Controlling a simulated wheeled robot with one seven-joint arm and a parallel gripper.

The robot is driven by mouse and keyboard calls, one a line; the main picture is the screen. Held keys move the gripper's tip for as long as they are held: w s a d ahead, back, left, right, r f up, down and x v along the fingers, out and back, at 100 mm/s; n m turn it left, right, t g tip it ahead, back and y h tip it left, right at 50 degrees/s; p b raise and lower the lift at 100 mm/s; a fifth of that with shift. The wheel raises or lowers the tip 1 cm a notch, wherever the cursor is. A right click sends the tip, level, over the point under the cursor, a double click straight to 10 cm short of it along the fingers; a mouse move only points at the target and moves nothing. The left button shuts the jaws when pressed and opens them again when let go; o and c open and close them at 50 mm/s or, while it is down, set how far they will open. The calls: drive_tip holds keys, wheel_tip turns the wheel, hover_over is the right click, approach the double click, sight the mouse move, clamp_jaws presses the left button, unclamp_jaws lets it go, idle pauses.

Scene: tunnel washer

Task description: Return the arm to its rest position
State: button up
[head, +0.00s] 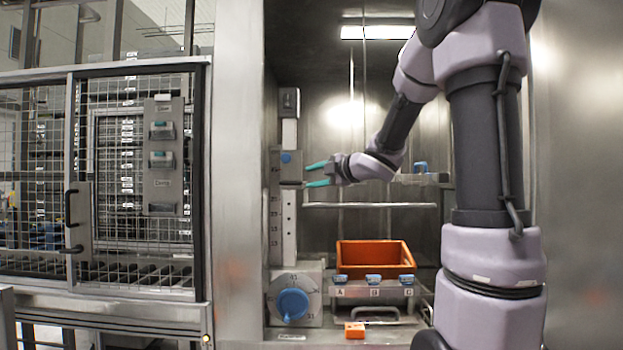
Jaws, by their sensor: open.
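My gripper (318,174) has teal fingers and is open, with a gap between the fingertips. It points left inside the steel bay, at the end of my bent, raised arm. Its tips are close to a grey box with a blue button (286,158) on the left column; whether they touch it cannot be told. Nothing shows between the fingers. My arm covers the right part of the bay.
An orange bin (375,256) stands below the gripper, behind blue-topped blocks marked A, B, C (374,280). A blue dial (292,304) sits low left. A small orange block (355,330) lies in front. A wire-mesh door (135,180) is at left.

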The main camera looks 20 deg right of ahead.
drive_tip(key=s+d+m+g+h, duration=0.1)
drive_tip(key=s+d+m+h, duration=0.4)
drive_tip(key=m, duration=0.4)
drive_tip(key=s+d+m+h, duration=0.3)
drive_tip(key=s+m+h, duration=0.1)
drive_tip(key=s+m, duration=0.4)
drive_tip(key=s+a+f+m+g+y, duration=0.1)
drive_tip(key=s+a+f+m+g, duration=0.2)
drive_tip(key=s, duration=0.5)
drive_tip(key=s+a+f+m+g+y, duration=0.2)
drive_tip(key=s+a+f+m, duration=0.3)
drive_tip(key=s, duration=0.4)
drive_tip(key=shift+s+f+m+g+y, duration=0.3)
drive_tip(key=shift+f+m+g, duration=0.2)
drive_tip(key=shift+f+g, duration=0.3)
